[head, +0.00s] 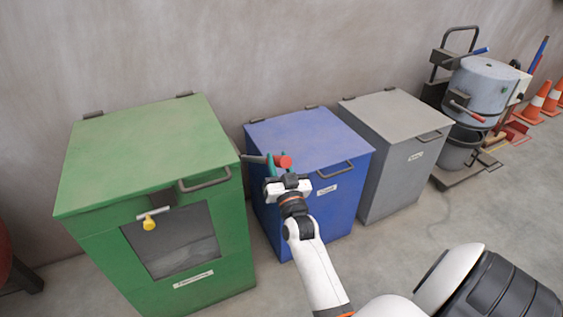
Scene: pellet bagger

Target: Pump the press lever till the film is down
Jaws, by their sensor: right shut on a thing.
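The green bin (150,150) stands at the left with its lid down. Its front has a window (170,238) through which pale grey film (187,256) shows in the lower part. The press lever (254,159) is a dark bar sticking out from the bin's upper right side, roughly level, with a red end (285,162). My right gripper (277,166) has its greenish fingers shut on the lever near the red end. The wrist hides part of the grip. My left gripper is out of view.
A yellow knob (150,223) on a latch sits at the window's top left. A blue bin (305,140) stands close behind my right gripper, then a grey bin (395,120). Machinery (480,88) and orange cones (532,108) are farther right. The floor at right is mostly clear.

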